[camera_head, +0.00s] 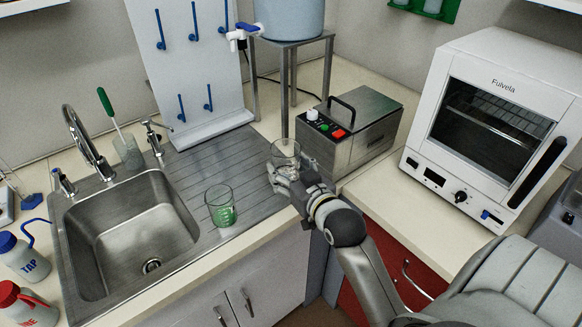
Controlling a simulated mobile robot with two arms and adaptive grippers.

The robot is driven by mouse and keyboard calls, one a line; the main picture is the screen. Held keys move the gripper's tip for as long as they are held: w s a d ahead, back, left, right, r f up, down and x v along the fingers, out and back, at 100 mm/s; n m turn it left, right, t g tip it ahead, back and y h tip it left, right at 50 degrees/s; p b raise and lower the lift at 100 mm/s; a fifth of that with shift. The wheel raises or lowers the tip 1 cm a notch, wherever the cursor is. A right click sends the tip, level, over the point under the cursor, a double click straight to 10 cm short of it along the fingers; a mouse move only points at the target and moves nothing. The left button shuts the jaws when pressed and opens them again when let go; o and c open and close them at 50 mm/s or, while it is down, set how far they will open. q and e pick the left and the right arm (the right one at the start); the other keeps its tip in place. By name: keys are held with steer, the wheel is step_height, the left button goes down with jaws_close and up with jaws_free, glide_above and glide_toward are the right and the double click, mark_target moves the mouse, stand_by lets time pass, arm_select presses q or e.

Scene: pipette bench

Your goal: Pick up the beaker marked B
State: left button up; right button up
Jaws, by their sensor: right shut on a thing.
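My right gripper (288,172) is at the right end of the sink's drainboard, shut on a clear glass beaker (286,149). The beaker looks upright, and its lower part is hidden by the fingers. I cannot read a letter on it, nor tell if it touches the surface. A second glass beaker (219,206) with green in its lower part stands on the drainboard, to the left and nearer the front edge. I cannot read a letter on that one either. My left gripper is out of view.
A metal box with a handle (350,125) stands just right of the gripper. A white oven (490,120) is further right. The sink (130,225), a glass with a green-handled brush (128,152) and wash bottles (22,256) are left. A pegboard (195,75) stands behind.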

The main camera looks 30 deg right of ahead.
mark_target(283, 171)
steer(key=shift+s+a+r+b, duration=0.15)
steer(key=shift+s+a+r, duration=0.3)
steer(key=shift+s+a, duration=0.25)
steer(key=shift+s+a+r+b, duration=0.15)
steer(key=shift+s+a+r, duration=0.3)
steer(key=shift+s, duration=0.3)
steer(key=shift+a, duration=0.1)
